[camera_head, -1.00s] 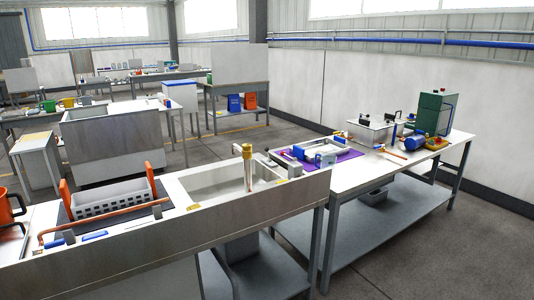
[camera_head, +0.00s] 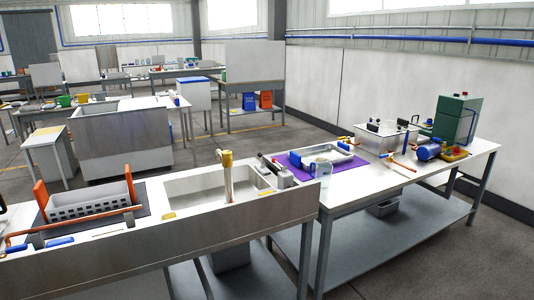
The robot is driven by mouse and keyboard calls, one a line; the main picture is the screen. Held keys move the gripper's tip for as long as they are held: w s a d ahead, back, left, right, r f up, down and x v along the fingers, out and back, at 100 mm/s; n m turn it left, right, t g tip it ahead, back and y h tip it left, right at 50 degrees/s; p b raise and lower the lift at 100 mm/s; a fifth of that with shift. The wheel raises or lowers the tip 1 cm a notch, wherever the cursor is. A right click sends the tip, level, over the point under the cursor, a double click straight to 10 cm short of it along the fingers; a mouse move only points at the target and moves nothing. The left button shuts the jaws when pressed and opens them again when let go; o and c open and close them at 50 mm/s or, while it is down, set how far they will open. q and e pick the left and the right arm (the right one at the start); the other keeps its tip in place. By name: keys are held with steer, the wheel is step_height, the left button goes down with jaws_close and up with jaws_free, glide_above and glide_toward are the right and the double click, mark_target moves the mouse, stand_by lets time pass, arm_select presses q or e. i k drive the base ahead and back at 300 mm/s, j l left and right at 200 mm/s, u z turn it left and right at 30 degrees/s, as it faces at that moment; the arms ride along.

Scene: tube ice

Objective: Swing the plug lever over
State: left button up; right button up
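Neither of my grippers is in view. I cannot tell for certain which part is the plug lever. A tan upright post with a yellow top (camera_head: 227,174) stands at the front wall of the sink basin (camera_head: 190,190), on the long metal counter (camera_head: 150,252). Small grey and dark fittings (camera_head: 276,172) sit at the basin's right end. A copper-coloured bar (camera_head: 85,222) runs along the counter's left part, with blue handle-like pieces near its left end.
A grey basket with orange uprights (camera_head: 90,203) stands on the counter's left. The white-topped table (camera_head: 372,187) to the right carries a purple mat (camera_head: 300,163), a metal box (camera_head: 378,140), a blue motor-like cylinder (camera_head: 428,152) and a green cabinet (camera_head: 455,119). Bare floor lies at lower right.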

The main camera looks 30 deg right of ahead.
mark_target(259, 155)
steer(key=l, duration=0.65)
steer(key=l+u, duration=0.15)
steer(key=l, duration=1.1)
steer(key=k+l+u, duration=0.1)
steer(key=l, duration=0.55)
steer(key=k+l+u, duration=0.1)
steer(key=l, duration=1.15)
steer(key=k+u, duration=0.05)
